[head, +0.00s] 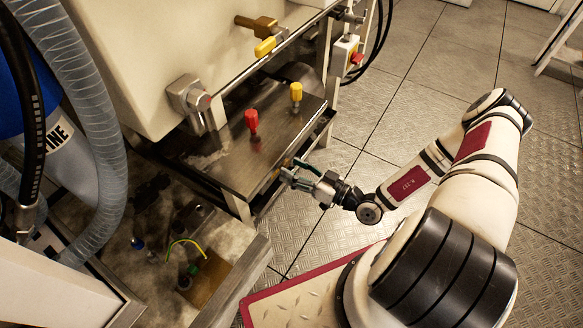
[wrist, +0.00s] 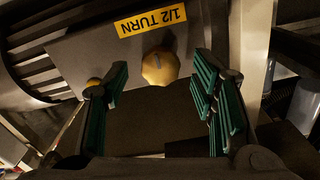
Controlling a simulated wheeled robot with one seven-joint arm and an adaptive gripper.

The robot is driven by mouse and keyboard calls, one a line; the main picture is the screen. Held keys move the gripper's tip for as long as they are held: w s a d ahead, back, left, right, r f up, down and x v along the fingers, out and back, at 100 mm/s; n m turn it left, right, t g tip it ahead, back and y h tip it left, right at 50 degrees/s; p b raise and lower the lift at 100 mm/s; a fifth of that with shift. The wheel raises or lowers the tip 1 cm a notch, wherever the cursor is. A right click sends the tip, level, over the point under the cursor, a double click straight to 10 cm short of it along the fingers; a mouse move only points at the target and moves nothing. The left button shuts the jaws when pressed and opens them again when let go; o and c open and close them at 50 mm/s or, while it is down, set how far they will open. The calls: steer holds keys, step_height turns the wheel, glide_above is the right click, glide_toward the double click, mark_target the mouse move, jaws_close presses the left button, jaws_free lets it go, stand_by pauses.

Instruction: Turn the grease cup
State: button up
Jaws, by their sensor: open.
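The grease cup (wrist: 160,67) is a round yellow cap with a small mark near its top edge. It sits on a dark grey housing, just below a yellow "1/2 TURN" label (wrist: 148,20) in the wrist view. My gripper (wrist: 158,84) is open, with one green-padded finger on each side of the cup in the picture. Gaps show between the cup and both fingers, and I cannot tell the depth. In the head view my gripper (head: 293,174) is at the front edge of the metal bench, and the cup is hidden there.
The metal bench top (head: 225,150) bears a red valve handle (head: 252,121) and a yellow valve handle (head: 296,92). A ribbed dark housing (wrist: 38,68) is at left in the wrist view. Grey hoses (head: 85,105) hang at left. The tiled floor (head: 400,110) beyond my arm is clear.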

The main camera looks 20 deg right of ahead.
steer(key=v, duration=1)
steer(key=shift+s+d, duration=0.2)
steer(key=shift+s, duration=0.05)
steer(key=shift+s, duration=0.1)
